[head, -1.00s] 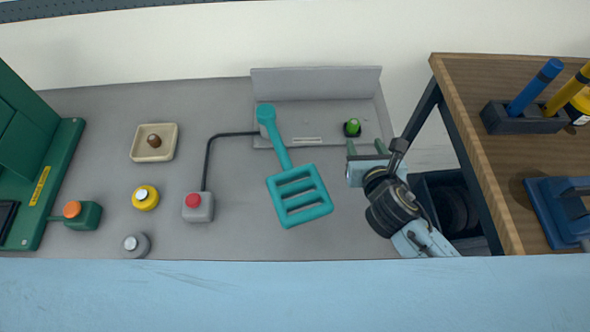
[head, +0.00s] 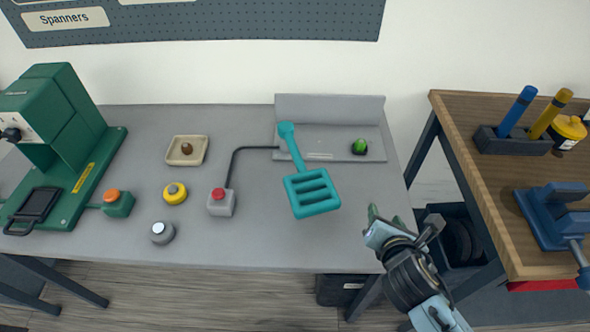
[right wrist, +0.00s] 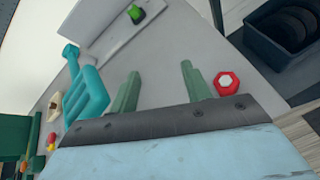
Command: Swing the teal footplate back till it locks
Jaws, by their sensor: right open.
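The teal footplate (head: 313,200) is a slotted plate on an arm. The arm runs up to a round pivot end (head: 286,129) at the left of a grey metal bracket (head: 330,107). The plate hangs forward over the grey table, slanting slightly right. It also shows at the left of the right wrist view (right wrist: 88,98). My right gripper (head: 386,216) is open and empty, near the table's right front, apart from the footplate and to its right. Its green fingers (right wrist: 160,80) show nothing between them. My left gripper is not in view.
A green knob (head: 360,147) sits on the bracket's right. A grey box with a red button (head: 220,203) is cabled toward the pivot. A red hexagonal thing (right wrist: 228,83) lies beside my right fingers. A wooden bench (head: 460,200) stands right. The table between plate and gripper is clear.

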